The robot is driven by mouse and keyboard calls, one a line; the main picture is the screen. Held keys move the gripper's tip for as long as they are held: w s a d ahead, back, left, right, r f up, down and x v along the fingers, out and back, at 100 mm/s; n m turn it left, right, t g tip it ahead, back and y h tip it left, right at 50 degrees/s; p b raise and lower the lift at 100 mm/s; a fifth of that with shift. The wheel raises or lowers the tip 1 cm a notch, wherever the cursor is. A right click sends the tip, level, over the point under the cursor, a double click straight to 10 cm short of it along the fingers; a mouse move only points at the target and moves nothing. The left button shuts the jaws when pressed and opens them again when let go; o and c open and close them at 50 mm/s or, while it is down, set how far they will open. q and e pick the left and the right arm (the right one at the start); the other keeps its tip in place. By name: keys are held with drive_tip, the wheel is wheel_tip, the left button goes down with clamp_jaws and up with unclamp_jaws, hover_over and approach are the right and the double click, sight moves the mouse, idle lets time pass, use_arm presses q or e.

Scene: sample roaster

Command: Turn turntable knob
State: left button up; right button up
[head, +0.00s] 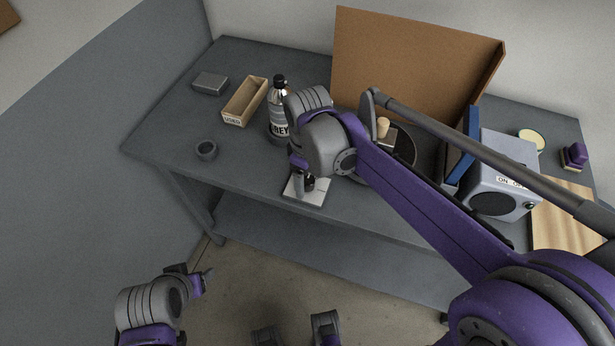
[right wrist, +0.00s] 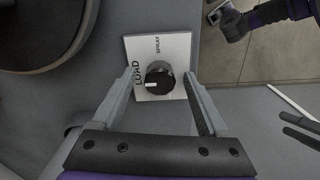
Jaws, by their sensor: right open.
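The black knob (right wrist: 159,78) sits on a white plate (right wrist: 172,47) labelled LOAD and SPRAY in the right wrist view. Its white mark points left, towards LOAD. My right gripper (right wrist: 160,82) is open, one finger on each side of the knob, with gaps visible. In the head view the right gripper (head: 304,184) is over the plate (head: 318,196) at the table's front edge, partly hiding the knob. The turntable (head: 405,146) is a dark disc partly hidden behind my right arm. My left gripper (head: 197,279) is low at the left, off the table; its jaws are unclear.
A labelled bottle (head: 278,118) stands close behind the right gripper. A brown panel (head: 400,60) stands behind; a grey box (head: 500,180) is right. The front-left tabletop is mostly clear.

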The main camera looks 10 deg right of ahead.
drive_tip(key=shift+c, duration=0.2)
clamp_jaws()
idle(0.3)
drive_tip(key=m, duration=0.4)
drive_tip(key=shift+m+p, duration=0.3)
drive_tip(key=shift+p, duration=0.1)
drive_tip(key=m, duration=0.4)
drive_tip(key=shift+p, duration=0.3)
drive_tip(key=m, duration=0.5)
drive_tip(key=shift+m+p, duration=0.35)
drive_tip(key=shift+m, duration=1.85)
